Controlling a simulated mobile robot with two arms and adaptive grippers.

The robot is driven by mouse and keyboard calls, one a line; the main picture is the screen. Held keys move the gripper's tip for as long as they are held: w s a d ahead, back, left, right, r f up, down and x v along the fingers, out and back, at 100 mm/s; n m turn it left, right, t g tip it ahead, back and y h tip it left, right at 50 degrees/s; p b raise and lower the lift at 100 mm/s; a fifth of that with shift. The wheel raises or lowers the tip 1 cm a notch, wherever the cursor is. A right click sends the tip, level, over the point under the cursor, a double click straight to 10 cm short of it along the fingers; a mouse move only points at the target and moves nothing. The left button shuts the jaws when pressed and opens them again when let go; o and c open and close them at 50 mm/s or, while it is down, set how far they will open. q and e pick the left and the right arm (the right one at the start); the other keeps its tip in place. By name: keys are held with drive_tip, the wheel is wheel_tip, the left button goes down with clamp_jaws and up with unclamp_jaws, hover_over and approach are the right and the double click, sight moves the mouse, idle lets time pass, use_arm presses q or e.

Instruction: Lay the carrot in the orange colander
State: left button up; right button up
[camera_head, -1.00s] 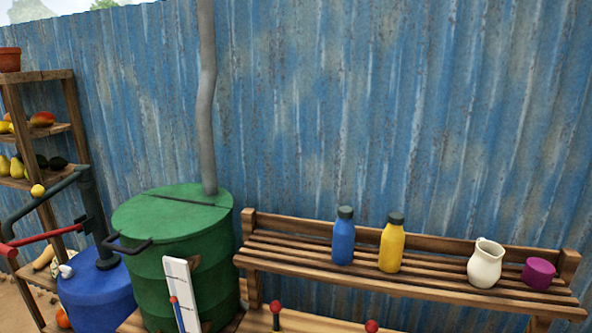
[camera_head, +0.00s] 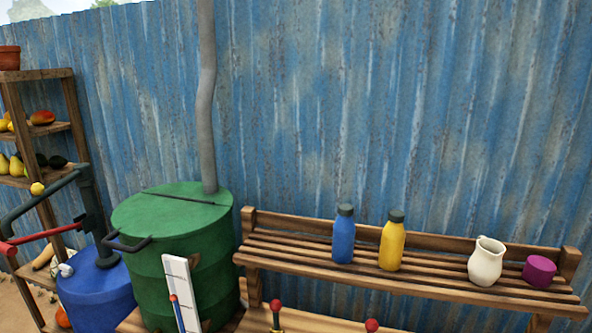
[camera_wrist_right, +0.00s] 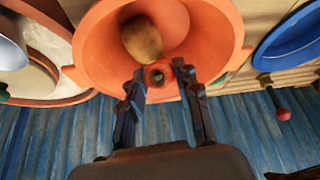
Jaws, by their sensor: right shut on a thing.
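In the right wrist view, my right gripper (camera_wrist_right: 158,82) is shut on an orange-red thing, seen end-on, which looks like the carrot (camera_wrist_right: 159,73). Most of its length is hidden from this angle. The orange colander (camera_wrist_right: 95,50) is right beyond the fingertips, and the held carrot overlaps its opening in the picture. I cannot tell whether the carrot touches the colander. A brown, potato-like thing (camera_wrist_right: 141,38) lies inside the colander. The head view shows neither the colander, the carrot nor my grippers.
In the wrist view, a blue dish (camera_wrist_right: 290,40) lies right of the colander and a pale round pan (camera_wrist_right: 40,65) left. In the head view, a blue bottle (camera_head: 344,236), yellow bottle (camera_head: 391,243), cream jug (camera_head: 486,263) and purple pot (camera_head: 539,271) stand on a bench. A green barrel (camera_head: 170,265) stands left.

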drive_tip(key=shift+f, duration=0.2)
drive_tip(key=o, duration=1.2)
drive_tip(key=shift+o, duration=0.2)
drive_tip(key=shift+r, duration=0.1)
